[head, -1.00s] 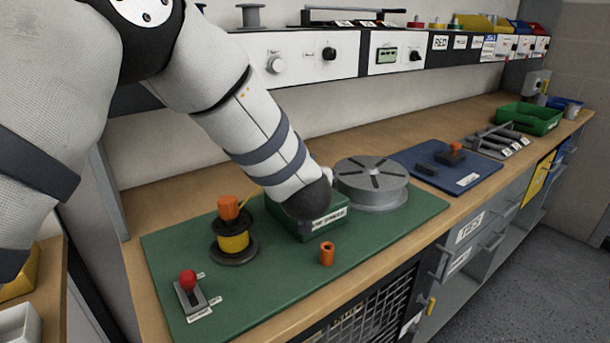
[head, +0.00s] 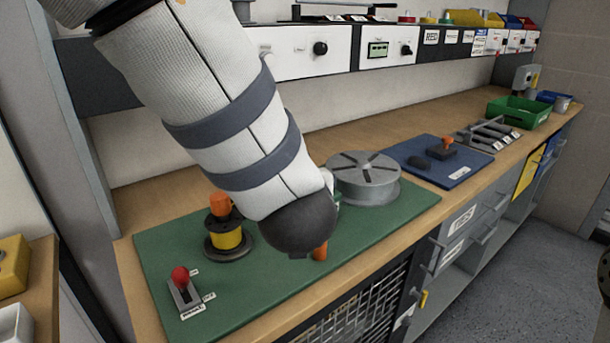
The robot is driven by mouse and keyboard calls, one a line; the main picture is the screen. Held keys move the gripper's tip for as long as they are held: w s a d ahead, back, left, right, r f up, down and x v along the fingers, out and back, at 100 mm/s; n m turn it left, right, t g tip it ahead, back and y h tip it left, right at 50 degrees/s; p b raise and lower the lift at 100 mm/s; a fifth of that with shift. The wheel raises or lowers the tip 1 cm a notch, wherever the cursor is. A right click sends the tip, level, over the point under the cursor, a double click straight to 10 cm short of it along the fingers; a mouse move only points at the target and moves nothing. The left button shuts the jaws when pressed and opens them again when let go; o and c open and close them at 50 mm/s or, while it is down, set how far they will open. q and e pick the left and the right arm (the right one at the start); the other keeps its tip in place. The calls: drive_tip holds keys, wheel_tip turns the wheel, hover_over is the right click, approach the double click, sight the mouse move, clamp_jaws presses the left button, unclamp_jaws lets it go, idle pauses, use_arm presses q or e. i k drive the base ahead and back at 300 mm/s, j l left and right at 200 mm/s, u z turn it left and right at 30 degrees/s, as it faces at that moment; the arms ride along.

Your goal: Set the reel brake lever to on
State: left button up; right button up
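The reel brake lever has a red knob (head: 180,275) on a short stem above a grey slotted base (head: 187,296), at the near left of the green mat (head: 250,300). The knob stands over the far end of the base. Small white labels lie beside it, too small to read. My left arm comes in from the upper left and ends in view at a dark rounded part over the mat, right of the lever and apart from it. No fingers of my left gripper show. My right gripper is not in view.
A yellow spool (head: 227,239) with an orange top stands behind the lever. An orange cylinder (head: 320,252) is partly hidden by my arm. A grey slotted disc (head: 363,180) sits farther right. The mat between lever and orange cylinder is clear. A panel shelf (head: 300,65) runs along the back.

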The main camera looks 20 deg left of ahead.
sight(180, 274)
drive_tip(key=k+l, duration=0.2)
drive_tip(key=k, duration=0.3)
drive_tip(key=k+l, duration=0.2)
drive_tip(key=k, duration=0.25)
